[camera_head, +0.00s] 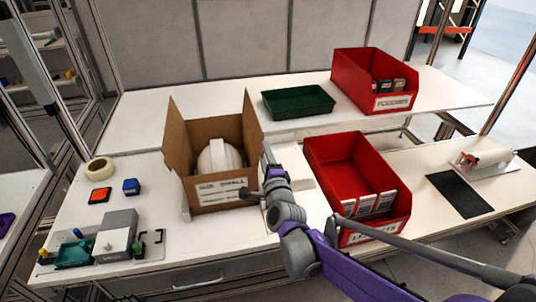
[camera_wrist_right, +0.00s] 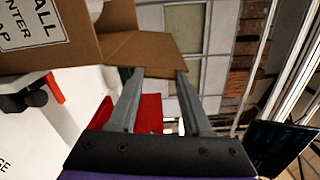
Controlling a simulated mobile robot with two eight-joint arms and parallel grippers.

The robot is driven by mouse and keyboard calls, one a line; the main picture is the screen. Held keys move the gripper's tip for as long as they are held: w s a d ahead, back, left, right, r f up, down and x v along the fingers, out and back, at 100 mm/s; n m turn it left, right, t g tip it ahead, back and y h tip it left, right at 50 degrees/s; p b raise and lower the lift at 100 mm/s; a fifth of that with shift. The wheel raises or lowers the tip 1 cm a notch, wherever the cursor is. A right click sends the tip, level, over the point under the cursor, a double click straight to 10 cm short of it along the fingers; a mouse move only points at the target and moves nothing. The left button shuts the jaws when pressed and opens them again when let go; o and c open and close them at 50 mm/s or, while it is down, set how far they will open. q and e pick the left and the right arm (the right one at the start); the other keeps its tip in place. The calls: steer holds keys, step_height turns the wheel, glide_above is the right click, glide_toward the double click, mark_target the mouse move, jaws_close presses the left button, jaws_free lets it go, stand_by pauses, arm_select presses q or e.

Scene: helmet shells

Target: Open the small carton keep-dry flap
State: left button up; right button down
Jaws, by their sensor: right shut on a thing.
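The open brown carton (camera_head: 171,152) stands at the middle of the table, with a label on its front and a white helmet shell (camera_head: 222,160) inside. Its left flap stands up; its right flap (camera_head: 252,128) also stands up. My right gripper (camera_head: 265,152) is at the carton's right side. In the right wrist view its two fingers (camera_wrist_right: 160,75) reach to a brown cardboard flap (camera_wrist_right: 150,48) and are shut on it. The finger contact is partly hidden in the head view. My left gripper is not in view.
A red bin (camera_head: 319,170) with boxes stands close to the right of my arm. Another red bin (camera_head: 345,75) and a green tray (camera_head: 270,108) are behind. A tape roll (camera_head: 99,169) and a grey fixture (camera_head: 117,232) are at left.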

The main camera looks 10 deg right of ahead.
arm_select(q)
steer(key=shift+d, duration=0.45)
arm_select(e)
steer(key=shift+d+m, duration=0.35)
steer(key=shift+m, duration=0.15)
steer(key=shift+c, duration=1.6)
jaws_free()
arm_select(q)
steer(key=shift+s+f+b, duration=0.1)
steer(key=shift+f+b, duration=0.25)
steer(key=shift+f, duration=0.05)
arm_select(e)
steer(key=s, duration=1)
steer(key=shift+s+d, duration=0.15)
steer(key=shift+s, duration=0.25)
